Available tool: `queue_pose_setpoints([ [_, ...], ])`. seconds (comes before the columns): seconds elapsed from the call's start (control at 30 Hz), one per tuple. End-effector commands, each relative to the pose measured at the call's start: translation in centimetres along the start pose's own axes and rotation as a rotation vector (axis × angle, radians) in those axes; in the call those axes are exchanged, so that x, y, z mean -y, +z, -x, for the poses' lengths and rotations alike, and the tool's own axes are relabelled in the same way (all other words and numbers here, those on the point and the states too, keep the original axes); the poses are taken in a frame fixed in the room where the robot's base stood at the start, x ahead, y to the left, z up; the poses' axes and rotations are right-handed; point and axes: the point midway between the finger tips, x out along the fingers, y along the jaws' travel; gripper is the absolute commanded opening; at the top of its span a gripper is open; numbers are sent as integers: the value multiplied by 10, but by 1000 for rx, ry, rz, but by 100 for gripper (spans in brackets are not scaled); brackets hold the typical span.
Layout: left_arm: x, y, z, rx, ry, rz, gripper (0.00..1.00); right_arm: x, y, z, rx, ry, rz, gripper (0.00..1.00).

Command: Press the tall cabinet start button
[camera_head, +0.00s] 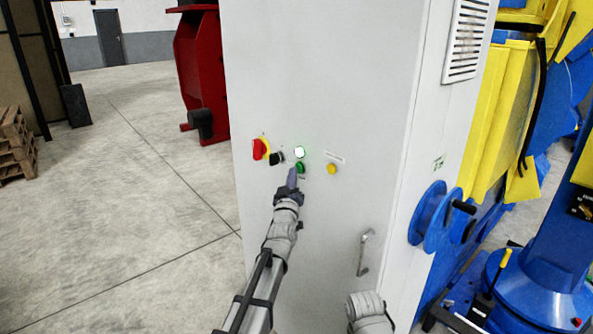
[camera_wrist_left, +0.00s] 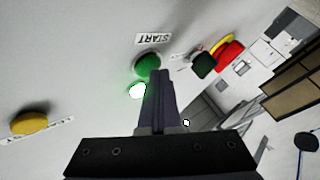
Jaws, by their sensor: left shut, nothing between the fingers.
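The tall cabinet (camera_head: 330,60) is light grey and fills the middle of the head view. Its green start button (camera_head: 300,167) sits below a lit white-green lamp (camera_head: 299,152). In the left wrist view the green button (camera_wrist_left: 147,63) is next to a START label (camera_wrist_left: 154,39). My left gripper (camera_head: 292,178) is shut and empty, with its tips at the button's lower left in the head view. In the wrist view its fingertips (camera_wrist_left: 158,76) overlap the button's edge. I cannot tell whether they touch it. My right gripper is not in view.
A red and yellow rotary switch (camera_head: 260,149), a black selector (camera_head: 276,159) and a yellow button (camera_head: 332,169) are close by on the panel. A door handle (camera_head: 365,252) sticks out lower right. Blue and yellow machinery (camera_head: 500,120) stands right; open floor (camera_head: 130,180) lies left.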

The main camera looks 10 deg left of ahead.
Motion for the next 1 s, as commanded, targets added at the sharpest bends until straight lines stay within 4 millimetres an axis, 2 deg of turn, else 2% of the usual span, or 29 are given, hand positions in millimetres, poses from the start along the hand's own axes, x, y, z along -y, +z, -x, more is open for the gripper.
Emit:
queue_pose_setpoints([
  [1.0, 9, -9, 13, 0, 0, -1, 0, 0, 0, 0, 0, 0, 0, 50],
])
